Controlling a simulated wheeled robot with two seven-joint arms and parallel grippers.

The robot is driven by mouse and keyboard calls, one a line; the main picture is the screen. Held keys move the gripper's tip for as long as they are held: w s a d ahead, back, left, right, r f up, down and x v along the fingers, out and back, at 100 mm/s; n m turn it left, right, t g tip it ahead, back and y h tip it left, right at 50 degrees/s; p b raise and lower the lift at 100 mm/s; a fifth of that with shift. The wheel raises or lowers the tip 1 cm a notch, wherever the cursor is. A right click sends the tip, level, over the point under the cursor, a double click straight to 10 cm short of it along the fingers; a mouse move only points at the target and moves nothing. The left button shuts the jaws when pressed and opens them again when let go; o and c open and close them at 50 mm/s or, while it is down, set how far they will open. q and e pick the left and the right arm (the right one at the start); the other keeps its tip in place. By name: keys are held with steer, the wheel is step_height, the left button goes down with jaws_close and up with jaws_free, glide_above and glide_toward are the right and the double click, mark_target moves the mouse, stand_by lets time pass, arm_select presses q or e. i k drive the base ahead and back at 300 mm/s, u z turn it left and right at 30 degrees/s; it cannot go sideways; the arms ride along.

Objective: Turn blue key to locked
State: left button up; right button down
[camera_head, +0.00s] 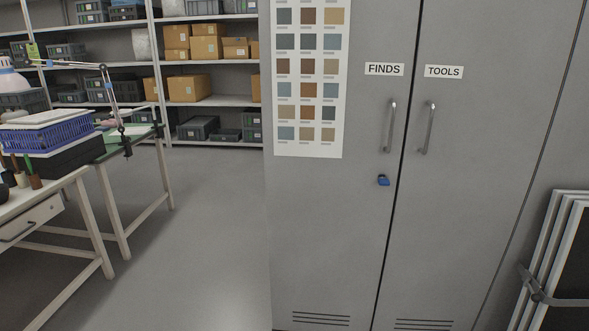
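The blue key (384,181) sits in the lock on the left door (335,220) of a grey metal cabinet, below that door's handle. It is small in view, and I cannot tell whether it stands at locked or unlocked. The left door carries a FINDS label (384,69) and a vertical handle (390,126). The right door (470,200) carries a TOOLS label (444,72) and its own handle (429,128). Both doors look closed, with a thin dark seam between them. Neither of my grippers shows in this view.
A colour chart (309,80) hangs on the left door. White-legged tables (103,262) with a blue basket (48,136) stand at the left. Shelves with boxes (188,88) line the back. Framed panels (553,260) lean at the right. The floor (200,245) left of the cabinet is clear.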

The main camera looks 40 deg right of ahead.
mark_target(382, 182)
steer(key=z, duration=1.7)
steer(key=k, duration=0.65)
steer(key=u, duration=0.45)
steer(key=i, duration=1.25)
steer(key=u, duration=0.1)
